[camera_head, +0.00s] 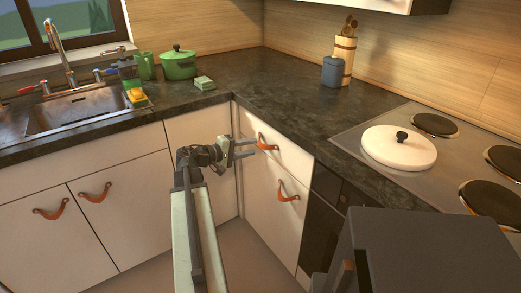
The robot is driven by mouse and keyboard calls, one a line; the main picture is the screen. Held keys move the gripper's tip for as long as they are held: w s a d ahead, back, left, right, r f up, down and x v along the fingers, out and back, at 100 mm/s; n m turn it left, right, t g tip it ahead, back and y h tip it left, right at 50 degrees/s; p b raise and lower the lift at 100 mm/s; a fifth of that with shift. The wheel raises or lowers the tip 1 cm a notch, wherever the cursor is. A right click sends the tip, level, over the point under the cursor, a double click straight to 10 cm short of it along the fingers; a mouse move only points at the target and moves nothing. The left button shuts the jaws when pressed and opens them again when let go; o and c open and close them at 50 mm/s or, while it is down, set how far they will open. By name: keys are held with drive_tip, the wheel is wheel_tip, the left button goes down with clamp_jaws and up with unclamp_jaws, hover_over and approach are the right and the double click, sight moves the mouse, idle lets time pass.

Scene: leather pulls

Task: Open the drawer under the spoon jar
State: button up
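The spoon jar (344,58) is a tall, pale wooden holder with wooden spoons, standing on the dark counter near the back wall. Below that stretch of counter is a white drawer front (286,158) with an orange-brown leather pull (266,142). The drawer looks shut. My gripper (255,148) is beside this pull, with its two fingers pointing right, apart and open. The fingertips are close to the pull's left end; I cannot tell whether they touch it.
Below the drawer is another white front with a leather pull (288,190). A dark oven (322,215) adjoins on the right, and a dark grey box-like block (425,250) fills the lower right. A blue-grey jar (332,71) stands by the spoon jar. Floor shows below my arm.

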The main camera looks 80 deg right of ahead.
sight(260, 144)
drive_tip(key=x, duration=0.5)
drive_tip(key=shift+d+f+b, duration=0.1)
drive_tip(key=shift+d+b, duration=0.05)
drive_tip(key=shift+b, duration=0.25)
clamp_jaws()
idle(0.9)
